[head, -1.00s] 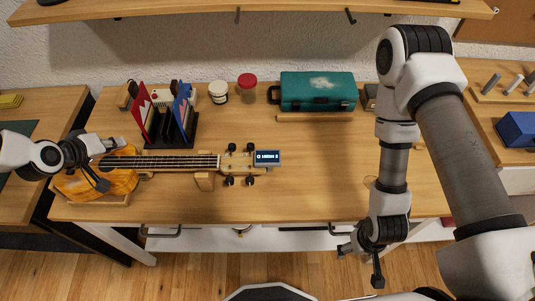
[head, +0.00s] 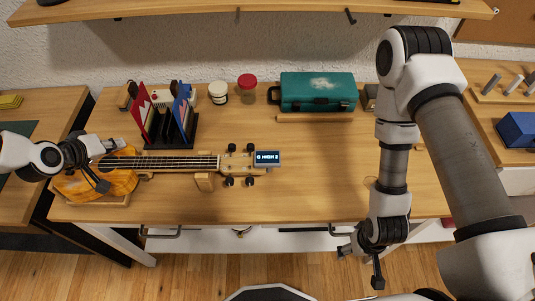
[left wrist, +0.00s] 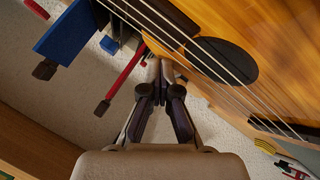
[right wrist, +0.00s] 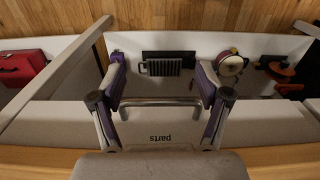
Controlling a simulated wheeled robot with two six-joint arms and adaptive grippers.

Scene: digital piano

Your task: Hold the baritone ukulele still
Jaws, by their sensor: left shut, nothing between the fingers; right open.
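The baritone ukulele (head: 122,181) lies flat on the table at the left, its orange body on a wooden cradle and its neck pointing right. The neck rests on a small wooden block (head: 205,181). A tuner (head: 267,158) with a lit display is at the headstock. My left gripper (head: 107,164) is over the body. In the left wrist view, its fingers (left wrist: 160,73) are shut with nothing between them, close to the strings and sound hole (left wrist: 226,60); whether they touch cannot be told. My right gripper (head: 360,256) is open and empty in front of the table; it also shows in the right wrist view (right wrist: 160,66).
A black rack (head: 172,143) with red and blue items stands behind the neck. Two jars and a teal case (head: 318,91) are at the back. The table's middle right is clear. A drawer labelled "parts" (right wrist: 160,139) with a handle is below my right gripper.

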